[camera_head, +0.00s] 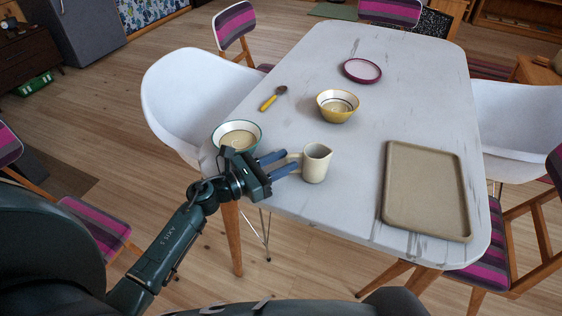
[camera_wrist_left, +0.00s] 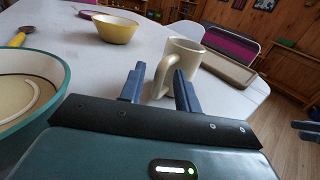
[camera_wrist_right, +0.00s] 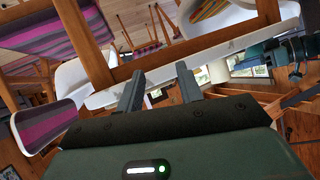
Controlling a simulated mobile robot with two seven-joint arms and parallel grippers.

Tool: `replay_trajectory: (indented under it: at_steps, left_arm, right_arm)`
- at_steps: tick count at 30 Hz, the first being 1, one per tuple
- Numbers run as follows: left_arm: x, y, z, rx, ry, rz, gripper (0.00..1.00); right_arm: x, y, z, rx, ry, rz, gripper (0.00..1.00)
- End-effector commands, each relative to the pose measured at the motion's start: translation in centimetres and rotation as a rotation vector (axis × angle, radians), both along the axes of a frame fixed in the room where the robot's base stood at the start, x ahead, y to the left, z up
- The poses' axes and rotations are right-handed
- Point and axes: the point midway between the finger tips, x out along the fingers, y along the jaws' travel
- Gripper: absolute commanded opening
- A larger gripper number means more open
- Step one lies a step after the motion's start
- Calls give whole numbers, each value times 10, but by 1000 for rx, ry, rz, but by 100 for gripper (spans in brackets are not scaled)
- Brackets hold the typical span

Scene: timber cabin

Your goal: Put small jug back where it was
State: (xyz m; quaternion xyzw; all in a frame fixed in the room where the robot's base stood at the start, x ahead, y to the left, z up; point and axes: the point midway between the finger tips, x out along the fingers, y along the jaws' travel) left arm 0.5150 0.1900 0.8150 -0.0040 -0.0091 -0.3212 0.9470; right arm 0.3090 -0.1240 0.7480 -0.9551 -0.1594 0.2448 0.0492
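The small jug (camera_head: 317,163) is cream coloured and stands upright on the white table (camera_head: 300,75) near its front edge. It also shows in the left wrist view (camera_wrist_left: 184,58), with its handle turned toward my gripper. My left gripper (camera_head: 283,164) is open, with its fingers pointing at the jug's handle. In the left wrist view the handle lies between or just beyond the fingertips (camera_wrist_left: 157,88); I cannot tell whether they touch. My right gripper (camera_wrist_right: 160,90) is open and empty, away from the tabletop, facing chairs.
A green-rimmed bowl (camera_head: 237,136) stands close behind my left gripper. A yellow bowl (camera_head: 337,106), a yellow-handled spoon (camera_head: 273,98) and a purple-rimmed plate (camera_head: 362,71) are farther back. A beige tray (camera_head: 426,190) lies to the right. The table between jug and tray is clear.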

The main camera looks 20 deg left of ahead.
Motion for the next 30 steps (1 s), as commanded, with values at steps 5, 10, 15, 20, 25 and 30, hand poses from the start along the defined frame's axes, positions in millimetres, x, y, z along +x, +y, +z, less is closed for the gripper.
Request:
replay_trajectory:
  at_steps: [5, 10, 15, 20, 25, 30]
  left_arm:
    - [-23, 17, -3, 3, 3, 0, 33]
    - [-54, 40, -4, 2, 3, 0, 33]
    - [-78, 60, -4, 2, 2, 0, 33]
    - [-92, 70, -3, 0, 1, 1, 33]
    - [-99, 64, 4, -217, 90, 42, 33]
    - [-112, 44, 7, -990, 445, 169, 33]
  right_arm:
    - [1, 1, -6, 2, 5, 1, 36]
    - [3, 0, -8, 2, -10, -1, 36]
    - [4, -2, -3, 3, -36, -7, 36]
    - [0, -3, 0, 6, -45, -11, 36]
    - [-1, -4, -1, 3, -43, -13, 36]
    - [-1, -4, -1, 2, -44, -13, 36]
